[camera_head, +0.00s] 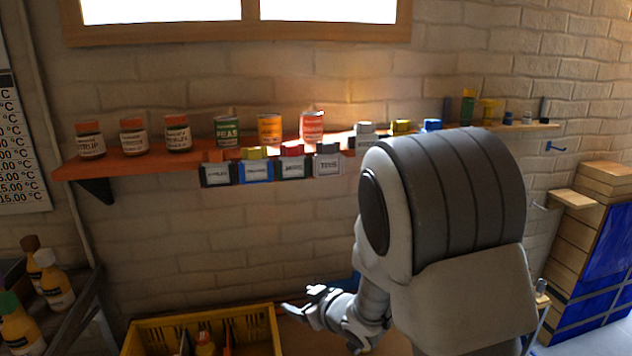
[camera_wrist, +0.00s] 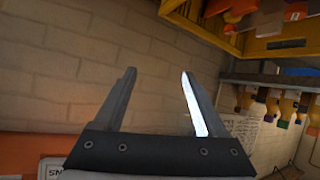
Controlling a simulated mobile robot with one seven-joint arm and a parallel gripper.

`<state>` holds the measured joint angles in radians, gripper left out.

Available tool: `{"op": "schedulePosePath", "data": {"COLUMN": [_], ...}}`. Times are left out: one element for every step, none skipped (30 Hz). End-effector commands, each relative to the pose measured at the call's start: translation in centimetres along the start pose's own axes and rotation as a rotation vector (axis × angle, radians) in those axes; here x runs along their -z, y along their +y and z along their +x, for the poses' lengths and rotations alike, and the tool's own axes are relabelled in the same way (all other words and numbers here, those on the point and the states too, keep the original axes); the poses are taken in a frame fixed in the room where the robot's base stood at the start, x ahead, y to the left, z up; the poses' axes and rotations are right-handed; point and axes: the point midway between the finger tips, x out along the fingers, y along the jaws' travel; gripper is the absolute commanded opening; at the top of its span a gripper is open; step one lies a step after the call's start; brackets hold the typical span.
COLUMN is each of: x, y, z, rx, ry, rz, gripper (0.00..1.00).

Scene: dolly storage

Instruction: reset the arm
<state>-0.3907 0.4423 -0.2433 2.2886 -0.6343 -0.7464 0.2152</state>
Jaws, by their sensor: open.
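My gripper (camera_wrist: 160,100) is open in the wrist view, with its two fingers apart and nothing between them. Only the brick wall shows behind the fingers. In the head view my gripper (camera_head: 296,309) is at the lower middle, at the end of my arm, beside the right edge of the yellow crate. My large grey arm link covers the right middle of the head view and hides part of the wall shelf.
A wall shelf (camera_head: 110,164) holds jars, cans and small boxes. A yellow crate (camera_head: 279,335) with items stands below it. Bottles (camera_head: 50,281) are on a rack at left. Stacked wooden boxes (camera_head: 580,226) and blue panels (camera_head: 604,264) stand at right.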

Motion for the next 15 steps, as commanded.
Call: {"op": "schedulePosePath", "data": {"x": [0.4,0.5,0.6,0.6,0.7,0.6,0.6,0.5,0.3,0.1,0.0,-0.3,-0.5,-0.8,-1.2], "y": [1.5,2.3,3.2,3.9,4.5,5.2,5.7,6.2,6.7,7.0,7.2,7.5,7.6,7.6,7.6], "z": [-1.1,-1.9,-2.9,-3.7,-4.6,-5.7,-6.6,-7.6,-8.8,-9.8,-10.8,-12.1,-13.1,-14.1,-15.5], "rx": [-0.053,-0.081,-0.118,-0.144,-0.169,-0.2,-0.223,-0.244,-0.271,-0.289,-0.306,-0.328,-0.342,-0.355,-0.371], "ry": [-0.015,-0.03,-0.051,-0.068,-0.084,-0.106,-0.123,-0.14,-0.163,-0.18,-0.197,-0.219,-0.237,-0.254,-0.276], "rz": [0.015,0.025,0.041,0.053,0.065,0.083,0.098,0.114,0.135,0.15,0.167,0.19,0.208,0.225,0.248], "gripper": [0.74,0.74,0.74,0.74,0.74,0.74,0.74,0.74,0.74,0.74,0.74,0.74,0.74,0.74,0.74]}}
